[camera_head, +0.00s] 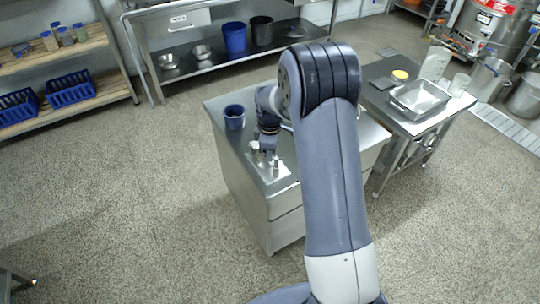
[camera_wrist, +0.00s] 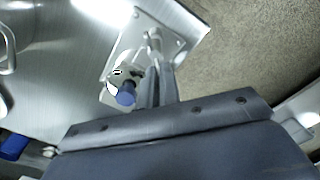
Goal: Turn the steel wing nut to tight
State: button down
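A small steel plate (camera_head: 281,176) with short steel fittings stands on the cabinet top near its left front edge. In the wrist view the plate (camera_wrist: 122,49) lies at upper centre. An upright steel fitting (camera_wrist: 153,38) on it, which may be the wing nut, is at my fingertips. A second fitting with a blue end (camera_wrist: 125,94) is just left of my fingers. My gripper (camera_wrist: 156,66) points at the plate with its two fingers close together. I cannot tell whether they touch or grip the steel fitting. In the head view my gripper (camera_head: 266,149) is low over the plate.
A side table with a steel tray (camera_head: 419,100) stands to the right. Shelves with blue baskets (camera_head: 70,89) and buckets are at the back.

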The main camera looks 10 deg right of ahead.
jog(key=m, duration=0.4)
jog(key=shift+w+d+m+b, duration=0.3)
jog(key=shift+w+b, duration=0.05)
jog(key=shift+w, duration=0.05)
jog(key=m, duration=0.4)
jog(key=shift+w+d, duration=0.2)
jog(key=shift+d, duration=0.1)
jog(key=c, duration=1.6)
grip_release()
jog(key=shift+c, duration=0.2)
jog(key=shift+r, duration=0.1)
notch_tip(320, 180, up, 11)
jog(key=shift+f+b, duration=0.2)
jog(key=shift+b, duration=0.15)
